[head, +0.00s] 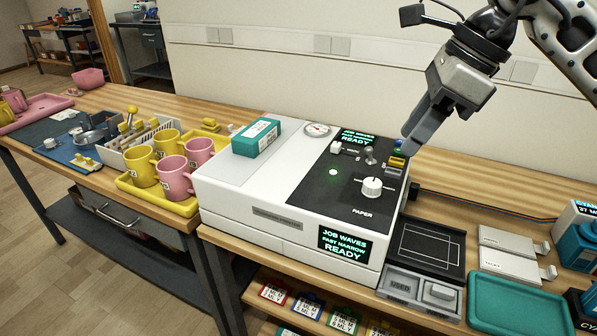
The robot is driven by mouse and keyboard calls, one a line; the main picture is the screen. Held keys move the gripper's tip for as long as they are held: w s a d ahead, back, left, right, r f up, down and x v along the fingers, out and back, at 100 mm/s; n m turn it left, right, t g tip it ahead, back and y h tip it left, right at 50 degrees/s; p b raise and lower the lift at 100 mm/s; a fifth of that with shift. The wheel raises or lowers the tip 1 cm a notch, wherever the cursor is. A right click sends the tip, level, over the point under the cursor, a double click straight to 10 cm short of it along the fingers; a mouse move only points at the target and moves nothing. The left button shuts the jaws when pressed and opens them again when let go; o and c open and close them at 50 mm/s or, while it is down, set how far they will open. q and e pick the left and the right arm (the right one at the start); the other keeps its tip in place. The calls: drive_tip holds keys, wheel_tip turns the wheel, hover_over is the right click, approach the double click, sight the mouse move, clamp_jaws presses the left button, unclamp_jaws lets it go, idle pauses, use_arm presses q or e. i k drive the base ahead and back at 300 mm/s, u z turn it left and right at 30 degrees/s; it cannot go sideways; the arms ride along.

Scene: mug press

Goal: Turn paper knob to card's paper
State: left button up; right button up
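The white paper knob (372,187) sits on the black panel of the white press (245,195), above the word PAPER. Its pointer setting is too small to read. A screen on the press front (343,243) reads JOB WAVES, FAST NARROW, READY. I cannot make out which thing is the card; several coloured tags (308,306) stand on the shelf below. My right gripper (413,145) hangs above the panel's back right corner, apart from the knob. Its fingers overlap from this side, so I cannot see a gap. My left gripper is out of view.
Pink and yellow mugs (172,177) stand in a yellow tray left of the press. A teal box (256,138) lies on the press top. A toggle switch (370,155) stands just behind the knob. A black plate (428,243) and teal tray (515,305) lie to the right.

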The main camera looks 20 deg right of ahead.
sight(372, 185)
drive_tip(key=u, duration=0.7)
drive_tip(key=k, duration=0.1)
drive_tip(key=u, duration=2.4)
drive_tip(key=k, duration=0.75)
drive_tip(key=z, duration=2.4)
